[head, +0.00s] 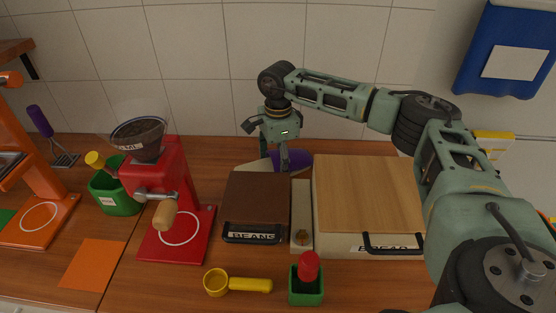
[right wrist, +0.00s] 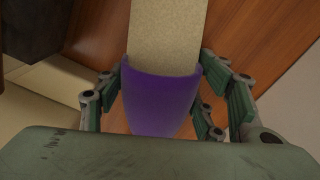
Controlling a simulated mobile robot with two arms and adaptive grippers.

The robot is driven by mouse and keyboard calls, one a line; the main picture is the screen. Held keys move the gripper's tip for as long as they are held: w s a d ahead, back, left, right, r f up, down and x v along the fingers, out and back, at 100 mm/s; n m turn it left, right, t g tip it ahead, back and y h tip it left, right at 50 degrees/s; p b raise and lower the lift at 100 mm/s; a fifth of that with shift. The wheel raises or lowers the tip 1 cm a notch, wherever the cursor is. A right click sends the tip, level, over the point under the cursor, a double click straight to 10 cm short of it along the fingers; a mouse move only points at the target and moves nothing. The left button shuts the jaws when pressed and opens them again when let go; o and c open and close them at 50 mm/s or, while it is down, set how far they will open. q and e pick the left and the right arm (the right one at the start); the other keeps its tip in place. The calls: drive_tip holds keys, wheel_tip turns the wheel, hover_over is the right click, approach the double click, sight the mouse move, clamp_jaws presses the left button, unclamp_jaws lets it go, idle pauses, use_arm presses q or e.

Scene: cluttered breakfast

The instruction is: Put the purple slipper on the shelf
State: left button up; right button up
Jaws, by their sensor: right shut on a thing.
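The purple slipper (head: 303,160) is behind the brown-lidded box, near the wall, partly hidden by my right gripper (head: 283,158). Its pale sole sticks out to the left. In the right wrist view the slipper's purple upper (right wrist: 160,98) sits between the green finger pads, and its beige insole (right wrist: 167,35) points away. My right gripper is shut on the slipper, with fingers on both sides of it. Whether the slipper touches the counter is hard to tell. A wooden shelf (head: 14,48) with a dark bracket shows at the upper left edge. My left gripper is not in view.
A BEANS box (head: 254,196) and a wood-lidded bread box (head: 365,190) stand in front of the slipper. A red grinder (head: 177,190), green pot (head: 115,195) and orange machine (head: 35,180) stand left. A yellow scoop (head: 250,285) and green holder (head: 306,287) are in front.

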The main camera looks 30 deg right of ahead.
drive_tip(key=shift+f, duration=0.1)
drive_tip(key=o, duration=1.3)
drive_tip(key=shift+o, duration=0.2)
